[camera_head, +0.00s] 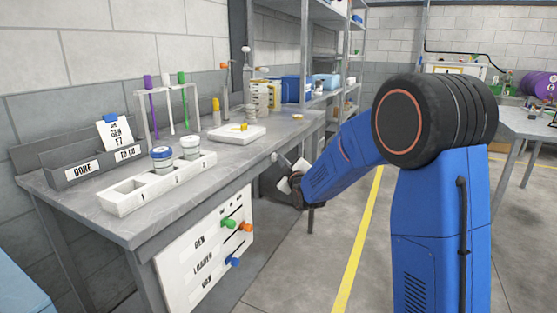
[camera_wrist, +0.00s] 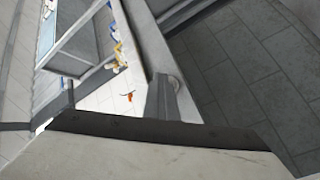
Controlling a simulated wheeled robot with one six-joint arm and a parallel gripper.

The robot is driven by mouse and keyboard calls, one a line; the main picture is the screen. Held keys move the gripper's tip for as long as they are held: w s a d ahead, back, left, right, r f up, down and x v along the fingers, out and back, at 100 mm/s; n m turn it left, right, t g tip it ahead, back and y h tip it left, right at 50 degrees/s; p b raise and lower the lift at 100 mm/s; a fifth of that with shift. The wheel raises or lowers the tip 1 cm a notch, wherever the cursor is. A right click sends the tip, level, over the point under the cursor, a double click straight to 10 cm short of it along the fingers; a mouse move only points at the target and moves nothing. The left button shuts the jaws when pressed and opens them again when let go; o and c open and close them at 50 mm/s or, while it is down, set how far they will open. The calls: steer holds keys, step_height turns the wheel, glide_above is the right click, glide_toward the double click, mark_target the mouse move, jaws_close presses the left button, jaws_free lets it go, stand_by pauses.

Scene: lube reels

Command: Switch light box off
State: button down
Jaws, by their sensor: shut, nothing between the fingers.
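A flat white box (camera_head: 238,134) with a small yellow part on top lies on the grey bench; it looks like the light box, but I cannot tell for sure or whether it is lit. My gripper (camera_head: 287,178) is shut and empty beside the bench's right edge, lower than the bench top and apart from the white box. My arm partly hides it, and its fingertips are too small to make out. The wrist view is strongly tilted; I cannot make out the white box there.
The bench (camera_head: 80,203) also bears a white tray (camera_head: 125,203) with two jars, a tube rack (camera_head: 143,110) and a grey card holder (camera_head: 75,173). A white board (camera_head: 190,265) with coloured pegs hangs on its front. Open floor (camera_head: 335,250) lies to the right.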

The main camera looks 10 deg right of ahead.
steer(key=shift+s+a+r, duration=0.1)
steer(key=shift+a, duration=0.1)
steer(key=s+d, duration=0.3)
steer(key=d, duration=0.2)
steer(key=shift+s, duration=0.25)
steer(key=s+d+f+m+g+h, duration=0.1)
steer(key=s+d+f+m+g, duration=0.1)
steer(key=s, duration=1.6)
steer(key=s+d+f+m+g, duration=0.1)
steer(key=s+f+m+g, duration=0.2)
steer(key=s, duration=1.5)
steer(key=s+d+f+m+g+h, duration=0.1)
steer(key=s+m+g, duration=0.5)
steer(key=s, duration=1.2)
steer(key=d+f+g, duration=0.1)
steer(key=f+g, duration=0.1)
steer(key=shift+d+g+h, duration=0.3)
steer(key=shift+d+g, duration=0.05)
steer(key=shift+g, duration=0.05)
